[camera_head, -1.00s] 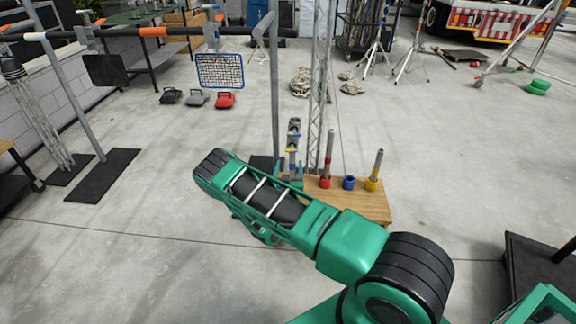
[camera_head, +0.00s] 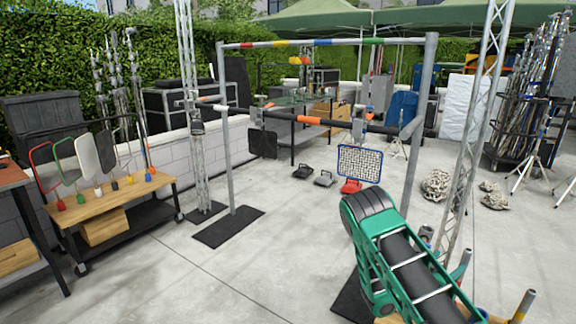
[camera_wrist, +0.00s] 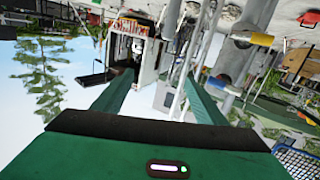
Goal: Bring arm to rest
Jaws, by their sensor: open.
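My green arm (camera_head: 408,268) is raised at the lower right of the head view, its black-ringed elbow joint uppermost. My gripper cannot be made out in the head view. In the wrist view my gripper (camera_wrist: 157,78) shows two green fingers spread apart, with nothing held between them. The wrist view appears upside down, with the floor at the top and pale sky lower down.
A metal frame with a striped top bar (camera_head: 315,43) stands ahead, with a blue-rimmed mesh panel (camera_head: 360,163) behind my arm. A truss (camera_head: 470,130) rises close to my arm's right. A wooden bench (camera_head: 120,199) with paddles stands left. The centre-left floor is open.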

